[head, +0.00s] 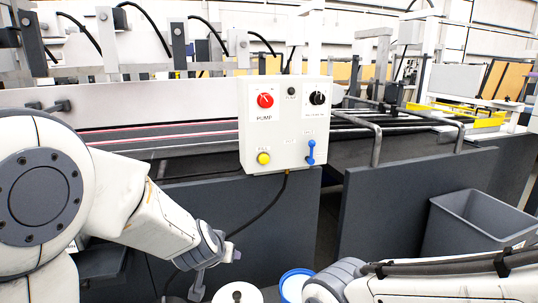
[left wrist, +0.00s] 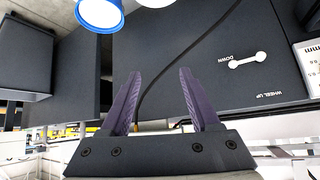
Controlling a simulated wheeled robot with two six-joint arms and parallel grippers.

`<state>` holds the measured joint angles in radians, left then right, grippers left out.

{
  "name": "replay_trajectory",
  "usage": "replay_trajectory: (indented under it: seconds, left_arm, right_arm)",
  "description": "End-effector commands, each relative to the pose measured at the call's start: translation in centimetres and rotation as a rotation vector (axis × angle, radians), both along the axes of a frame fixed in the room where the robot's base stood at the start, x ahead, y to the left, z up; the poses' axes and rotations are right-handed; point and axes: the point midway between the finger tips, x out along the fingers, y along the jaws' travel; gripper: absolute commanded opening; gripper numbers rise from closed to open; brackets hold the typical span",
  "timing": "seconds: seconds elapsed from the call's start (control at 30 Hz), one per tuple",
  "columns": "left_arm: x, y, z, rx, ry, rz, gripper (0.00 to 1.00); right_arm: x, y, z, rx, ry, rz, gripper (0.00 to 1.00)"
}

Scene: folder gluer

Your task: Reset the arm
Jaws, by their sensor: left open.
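My left arm comes in from the left in the head view, bent down in front of the machine's dark lower panels. Its gripper (head: 198,285) hangs low, beside the white round container. In the left wrist view the left gripper (left wrist: 159,72) shows two purple fingers spread apart with nothing between them. My right arm lies low along the bottom right of the head view, and its gripper is out of frame.
A control box (head: 286,122) with red, black, yellow and blue controls fronts the machine. A blue-rimmed bucket (head: 296,284) and a white round container (head: 238,293) stand at the bottom. A grey bin (head: 478,226) stands right. A white lever (left wrist: 247,60) sits on a dark panel.

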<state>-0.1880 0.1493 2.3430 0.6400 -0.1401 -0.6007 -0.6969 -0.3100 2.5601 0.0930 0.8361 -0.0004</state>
Motion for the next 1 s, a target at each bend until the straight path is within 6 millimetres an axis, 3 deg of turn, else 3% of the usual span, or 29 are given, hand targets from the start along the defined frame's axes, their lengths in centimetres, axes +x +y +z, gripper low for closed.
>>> replay_trajectory:
  seconds: [0.03,0.1,0.23,0.37,0.5,0.57,0.6,0.63,0.87,1.0]
  left_arm:
    - [-2.4,-3.2,0.3,-0.035,0.049,-0.088,0.62]
    - [-6.4,-6.8,0.3,-0.072,0.144,-0.199,0.62]
    - [-14.3,-10.4,0.0,-0.077,0.329,-0.361,0.62]
    - [-21.2,-10.8,-0.2,-0.018,0.493,-0.461,0.62]
    - [-27.3,-9.0,-0.3,0.09,0.637,-0.518,0.62]
    - [-29.5,-7.7,-0.2,0.148,0.687,-0.532,0.62]
    - [-30.4,-7.0,0.4,0.179,0.713,-0.533,0.62]
    - [-30.1,-7.2,1.8,0.17,0.711,-0.526,0.62]
    - [-29.9,-7.3,6.9,0.166,0.71,-0.523,0.62]
    - [-29.9,-7.3,11.2,0.165,0.71,-0.523,0.62]
  right_arm:
    - [0.0,0.0,0.0,0.0,0.0,0.0,0.38]
    - [0.0,0.0,0.0,0.0,0.0,0.0,0.38]
    - [0.0,0.0,0.0,0.0,0.0,0.0,0.38]
    - [0.0,0.0,0.0,0.0,0.0,0.0,0.38]
    - [0.0,0.0,0.0,0.0,0.0,0.0,0.38]
    - [0.0,0.0,0.0,0.0,0.0,0.0,0.38]
    - [0.0,0.0,0.5,-0.001,0.001,0.0,0.38]
    - [0.0,0.0,1.9,-0.001,0.001,0.0,0.38]
    - [0.0,0.0,7.2,0.0,0.0,0.0,0.38]
    - [0.0,0.0,11.4,0.0,0.0,0.0,0.38]
